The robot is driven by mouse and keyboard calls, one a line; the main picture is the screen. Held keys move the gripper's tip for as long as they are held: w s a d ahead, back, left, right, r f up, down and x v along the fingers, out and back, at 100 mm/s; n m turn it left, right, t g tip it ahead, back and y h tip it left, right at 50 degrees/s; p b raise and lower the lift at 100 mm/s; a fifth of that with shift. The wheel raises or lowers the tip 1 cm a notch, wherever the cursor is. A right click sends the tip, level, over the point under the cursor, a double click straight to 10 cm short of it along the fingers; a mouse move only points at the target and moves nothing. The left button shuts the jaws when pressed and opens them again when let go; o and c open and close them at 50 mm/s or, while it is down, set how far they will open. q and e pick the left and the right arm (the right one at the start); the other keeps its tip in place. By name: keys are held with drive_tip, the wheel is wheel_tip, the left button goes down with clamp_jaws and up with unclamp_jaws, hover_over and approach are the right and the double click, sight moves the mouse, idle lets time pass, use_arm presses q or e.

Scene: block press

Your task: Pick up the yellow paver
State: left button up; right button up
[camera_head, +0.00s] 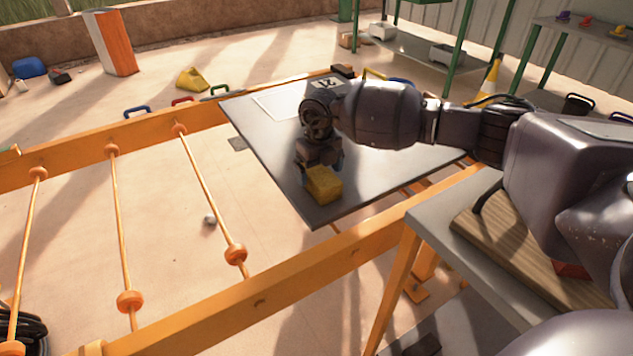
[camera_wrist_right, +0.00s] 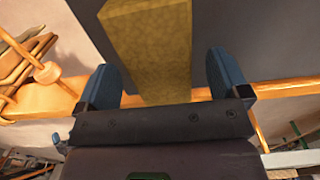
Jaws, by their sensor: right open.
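The yellow paver (camera_head: 323,185) lies on the dark metal plate (camera_head: 262,138), close to the plate's near edge. My right gripper (camera_head: 320,166) is just above and behind the paver in the head view. In the right wrist view the yellow paver (camera_wrist_right: 150,50) reaches down between the two blue fingers of my right gripper (camera_wrist_right: 170,82). The fingers are open, with a visible gap on each side of the paver. Contact with the paver's faces does not show. My left gripper is not in view.
Orange rails (camera_head: 280,278) run in front of and behind the plate, with thin rods (camera_head: 118,220) to the left. A grey table (camera_head: 445,240) with a wooden board (camera_head: 520,250) stands at right.

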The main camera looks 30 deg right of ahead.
wheel_tip(320, 180, down, 2)
drive_tip(key=shift+f, duration=0.2)
drive_tip(key=shift+r, duration=0.2)
drive_tip(key=shift+c, duration=0.4)
drive_tip(key=c, duration=1.5)
